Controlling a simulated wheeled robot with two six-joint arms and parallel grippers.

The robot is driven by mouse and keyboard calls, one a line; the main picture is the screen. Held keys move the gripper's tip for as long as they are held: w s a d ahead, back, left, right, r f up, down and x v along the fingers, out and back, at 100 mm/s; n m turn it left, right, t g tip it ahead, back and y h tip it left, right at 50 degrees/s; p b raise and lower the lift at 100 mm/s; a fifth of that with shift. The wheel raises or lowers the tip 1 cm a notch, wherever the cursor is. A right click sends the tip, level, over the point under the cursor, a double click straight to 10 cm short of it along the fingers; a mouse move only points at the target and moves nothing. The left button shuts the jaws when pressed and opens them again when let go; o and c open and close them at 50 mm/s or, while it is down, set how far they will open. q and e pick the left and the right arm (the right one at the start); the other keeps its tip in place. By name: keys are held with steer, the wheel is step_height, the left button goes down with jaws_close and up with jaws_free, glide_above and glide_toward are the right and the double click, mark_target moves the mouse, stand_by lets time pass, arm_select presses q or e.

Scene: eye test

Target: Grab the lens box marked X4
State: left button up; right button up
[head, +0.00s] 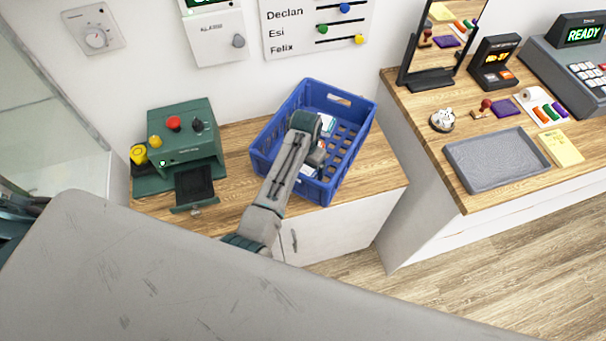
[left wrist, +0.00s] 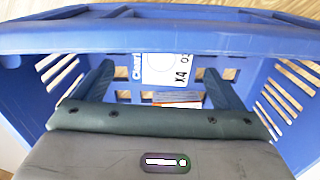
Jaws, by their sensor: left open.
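The lens box marked X4 (left wrist: 165,70) is white with a blue patch, and it lies inside the blue crate in the left wrist view. Its print reads sideways. My left gripper (left wrist: 160,82) is open, with one finger on each side of this box; I cannot tell whether they touch it. In the head view the left gripper (head: 317,152) reaches down into the blue crate (head: 268,140). White boxes show partly beside it there, but their marks are too small to read. My right gripper is not in view.
Another box with an orange-brown band (left wrist: 178,99) lies nearer the gripper in the crate. The crate walls stand around the gripper. A green machine (head: 180,140) with an open drawer stands left of the crate. A grey tray (head: 462,165) lies on the right counter.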

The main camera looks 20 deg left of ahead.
mark_target(305, 173)
arm_select(q)
steer(key=shift+w+f+p, duration=0.15)
steer(key=shift+f+p, duration=0.2)
steer(key=shift+f, duration=1.15)
steer(key=c, duration=1.1)
steer(key=shift+r, duration=0.2)
